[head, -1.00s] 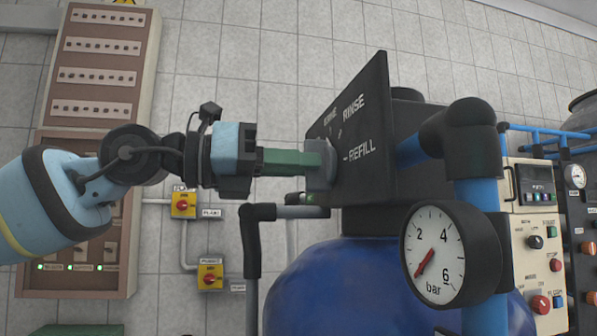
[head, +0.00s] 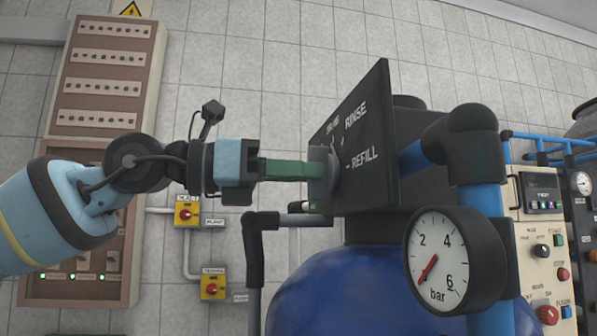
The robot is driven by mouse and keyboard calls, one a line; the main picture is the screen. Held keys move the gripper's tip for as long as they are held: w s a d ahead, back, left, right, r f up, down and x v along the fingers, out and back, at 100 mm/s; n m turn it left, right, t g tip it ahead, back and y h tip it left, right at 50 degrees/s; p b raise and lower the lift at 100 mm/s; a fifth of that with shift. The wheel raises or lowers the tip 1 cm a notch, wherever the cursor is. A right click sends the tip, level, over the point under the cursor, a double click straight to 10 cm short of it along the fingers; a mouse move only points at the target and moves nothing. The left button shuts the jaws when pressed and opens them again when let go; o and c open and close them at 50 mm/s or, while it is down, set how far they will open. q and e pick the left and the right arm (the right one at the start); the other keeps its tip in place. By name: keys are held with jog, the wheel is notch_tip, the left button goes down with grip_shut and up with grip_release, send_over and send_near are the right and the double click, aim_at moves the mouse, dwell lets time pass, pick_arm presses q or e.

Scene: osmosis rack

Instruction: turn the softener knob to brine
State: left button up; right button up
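The softener knob (head: 329,160) is a grey knob on the face of a black control panel (head: 372,125) above a blue tank. The panel is seen at a steep angle. I can read RINSE and REFILL on it; a further word at its upper left is too slanted to read surely, and I cannot make out BRINE. My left gripper (head: 318,170) comes in from the left, its green fingers lying across the knob. The fingers look closed on the knob, seen edge-on. Where the knob points is not clear. My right gripper is not in view.
A pressure gauge (head: 436,262) and blue pipe (head: 478,175) with a black elbow stand right of the panel. A black and grey pipe (head: 254,240) rises below my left gripper. Yellow switch boxes (head: 187,214) and a brown cabinet (head: 108,75) are on the tiled wall behind.

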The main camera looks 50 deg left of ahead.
pick_arm(q)
jog(key=o, duration=0.4)
jog(key=shift+s, duration=0.1)
jog(key=shift+b+v, duration=0.9)
jog(key=shift+v, duration=2.95)
